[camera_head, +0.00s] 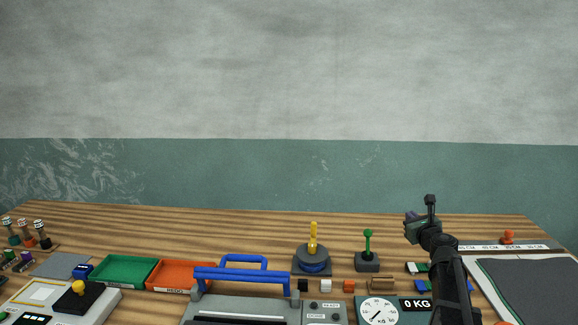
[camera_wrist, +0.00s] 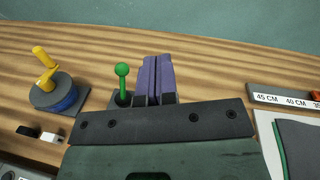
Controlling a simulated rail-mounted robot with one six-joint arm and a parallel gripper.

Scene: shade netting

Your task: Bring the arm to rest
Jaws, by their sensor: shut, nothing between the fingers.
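My gripper (camera_head: 411,219) is raised above the right part of the wooden table in the head view, at the end of my dark arm. In the wrist view my gripper's two purple fingers (camera_wrist: 154,78) are together with nothing between them. A green-knobbed joystick (camera_wrist: 122,72) stands just left of the fingers in the wrist view. In the head view the same joystick (camera_head: 367,252) is left of my gripper. I see no contact between my gripper and anything on the table.
A yellow-handled lever (camera_head: 313,240) stands on a round blue base. A scale (camera_head: 381,311) reading 0 KG, small blocks and a ruler strip (camera_head: 520,246) with an orange slider lie near my arm. Green (camera_head: 125,270) and orange (camera_head: 183,275) trays are at left. The table's back strip is mostly clear.

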